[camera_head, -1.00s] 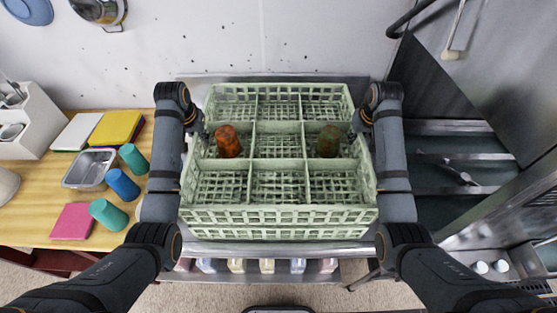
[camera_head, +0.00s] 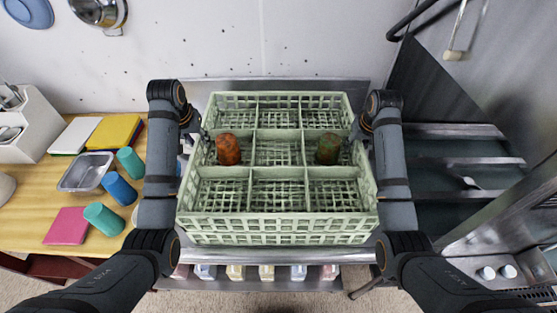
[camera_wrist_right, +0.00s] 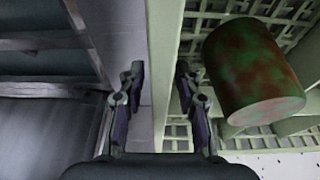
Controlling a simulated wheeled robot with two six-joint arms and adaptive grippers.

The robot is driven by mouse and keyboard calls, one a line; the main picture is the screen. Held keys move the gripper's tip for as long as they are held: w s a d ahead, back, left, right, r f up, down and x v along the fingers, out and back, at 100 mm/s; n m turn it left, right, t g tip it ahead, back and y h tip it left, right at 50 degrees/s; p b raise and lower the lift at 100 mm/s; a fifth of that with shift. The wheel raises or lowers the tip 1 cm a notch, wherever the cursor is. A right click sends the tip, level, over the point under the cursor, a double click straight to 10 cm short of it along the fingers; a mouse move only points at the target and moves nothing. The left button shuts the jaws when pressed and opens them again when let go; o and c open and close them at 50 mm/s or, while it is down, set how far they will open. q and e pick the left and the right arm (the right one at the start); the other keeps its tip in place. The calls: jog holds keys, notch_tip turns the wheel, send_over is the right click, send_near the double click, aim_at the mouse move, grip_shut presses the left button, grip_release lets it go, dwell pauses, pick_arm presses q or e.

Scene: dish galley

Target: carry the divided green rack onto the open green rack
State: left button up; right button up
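The divided green rack (camera_head: 278,219) is in the middle of the head view, a pale green lattice crate split into several compartments. A red-brown tumbler (camera_head: 228,149) stands in its middle-left compartment and a green-brown tumbler (camera_head: 329,149) in its middle-right one. My left gripper (camera_head: 203,137) is at the rack's left wall; its fingertips are too small to read. My right gripper (camera_head: 358,136) is at the right wall. In the right wrist view its fingers (camera_wrist_right: 158,84) are drawn in on either side of that wall. I cannot make out a separate open green rack; anything beneath is hidden.
A wooden table (camera_head: 30,222) at left holds cups, sponges, a metal tin (camera_head: 85,171) and a white caddy (camera_head: 30,125). A steel sink (camera_head: 450,190) lies at right. Several bottles stand on a shelf below the front edge. The wall is close behind.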

aim_at(361, 143)
pick_arm(q)
jog(key=v, duration=0.4)
jog(key=shift+s, duration=0.15)
pick_arm(e)
jog(key=v, duration=0.7)
jog(key=shift+s+r, duration=0.15)
jog(key=shift+r, duration=0.1)
